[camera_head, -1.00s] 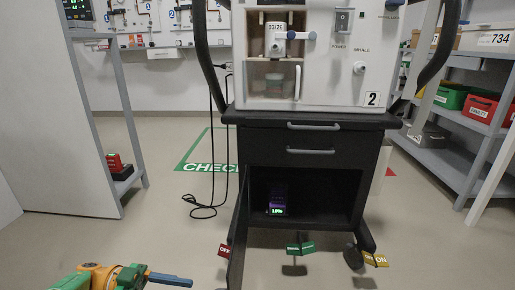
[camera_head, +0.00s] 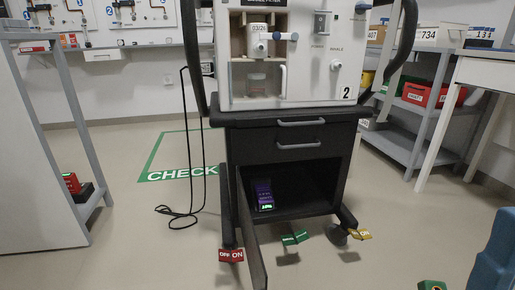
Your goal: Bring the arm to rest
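The ventilator cart (camera_head: 290,120) numbered 2 stands in the middle of the head view. Its lower compartment is open, with its dark door (camera_head: 250,240) swung out toward me. A small dark device with a lit display (camera_head: 263,196) stands inside the compartment. No gripper of mine shows in the view. A blue and a green part at the lower right edge look like pieces of my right arm; its fingers are out of frame. My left arm is not visible.
A grey shelf rack (camera_head: 418,135) with red bins is on the right, beside a white table (camera_head: 480,75). A black cable (camera_head: 182,215) lies on the floor left of the cart. A green CHECK marking (camera_head: 180,174) is on the floor. The floor at front left is clear.

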